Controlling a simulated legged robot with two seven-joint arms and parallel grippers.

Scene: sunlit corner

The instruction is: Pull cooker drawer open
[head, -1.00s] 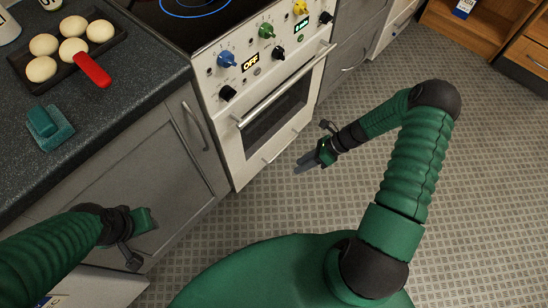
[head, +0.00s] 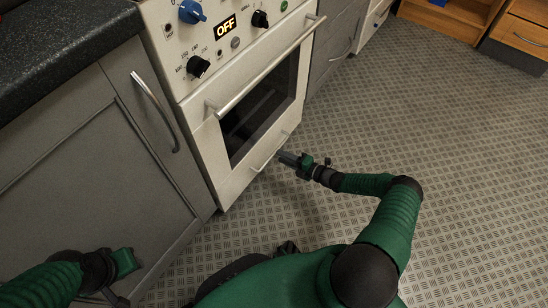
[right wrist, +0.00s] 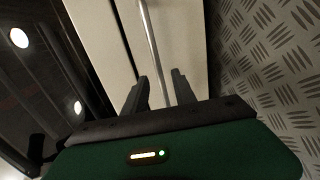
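The white cooker (head: 205,135) stands at upper centre in the head view. Its drawer (head: 240,180) is the low panel under the dark oven window and looks shut. A thin bar handle (head: 268,152) crosses the drawer front. My right gripper (head: 284,157) is at this handle. In the right wrist view its two dark fingers (right wrist: 156,88) are apart, with the handle bar (right wrist: 151,45) running between them. I cannot see them pressing on the bar. My left gripper (head: 120,268) is at the lower left, away from the cooker; its fingers are not clear.
The oven door handle (head: 265,68) sticks out above the drawer. A grey cabinet (head: 95,165) with a curved handle adjoins the cooker on the left. Patterned floor (head: 450,150) is clear to the right. Wooden shelving (head: 455,20) stands at the far right.

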